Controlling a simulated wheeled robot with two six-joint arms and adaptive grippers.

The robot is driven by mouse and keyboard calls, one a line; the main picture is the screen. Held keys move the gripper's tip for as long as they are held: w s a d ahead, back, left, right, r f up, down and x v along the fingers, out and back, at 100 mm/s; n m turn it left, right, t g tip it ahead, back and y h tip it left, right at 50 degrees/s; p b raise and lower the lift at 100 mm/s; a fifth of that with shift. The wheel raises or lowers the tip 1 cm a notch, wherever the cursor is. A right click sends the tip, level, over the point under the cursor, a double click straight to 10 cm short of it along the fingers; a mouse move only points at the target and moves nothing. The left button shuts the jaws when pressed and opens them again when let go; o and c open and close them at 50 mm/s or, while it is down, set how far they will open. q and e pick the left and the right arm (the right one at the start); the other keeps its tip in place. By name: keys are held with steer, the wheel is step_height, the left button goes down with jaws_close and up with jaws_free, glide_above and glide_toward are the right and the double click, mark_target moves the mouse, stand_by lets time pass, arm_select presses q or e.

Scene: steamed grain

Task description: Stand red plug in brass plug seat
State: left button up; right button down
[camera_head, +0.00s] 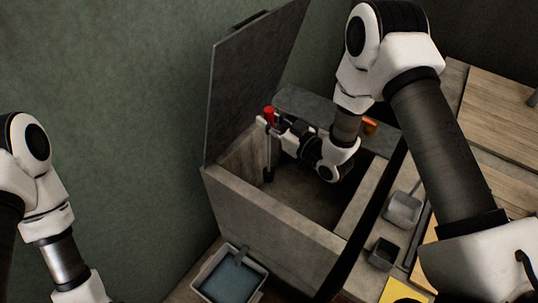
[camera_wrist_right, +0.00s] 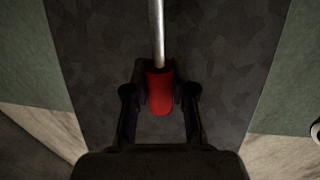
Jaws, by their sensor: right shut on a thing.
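The red plug shows its red handle (camera_head: 268,114) at the top of a thin pale metal rod, inside the left part of an open stone bin (camera_head: 262,228). The rod stands about upright, with a dark lower end near the bin floor. My right gripper (camera_head: 274,120) reaches in from the right and is shut on the red handle. In the right wrist view, the red handle (camera_wrist_right: 160,92) sits between the fingers (camera_wrist_right: 159,98) and the rod runs away upward. I cannot make out the brass plug seat, or whether the rod's end touches anything. My left gripper is out of view.
A dark lid (camera_head: 250,85) stands raised at the bin's left back. An orange piece (camera_head: 369,126) lies by the bin's far right edge. A tray of bluish contents (camera_head: 228,276) stands in front. A scoop (camera_head: 404,208) and dark cup (camera_head: 383,254) are right of the bin.

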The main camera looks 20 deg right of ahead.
steer(key=b, duration=0.7)
glide_above(270, 168)
step_height(270, 168, down, 10)
steer(key=f+b, duration=0.2)
steer(key=f, duration=0.1)
steer(key=f+b, duration=0.3)
steer(key=f, duration=0.1)
steer(key=f+b, duration=0.3)
steer(key=shift+w+f, duration=0.2)
steer(key=shift+w, duration=0.05)
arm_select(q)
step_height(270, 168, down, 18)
arm_select(e)
steer(key=shift+a, duration=0.1)
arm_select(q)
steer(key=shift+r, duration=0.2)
arm_select(e)
steer(key=shift+s, duration=0.1)
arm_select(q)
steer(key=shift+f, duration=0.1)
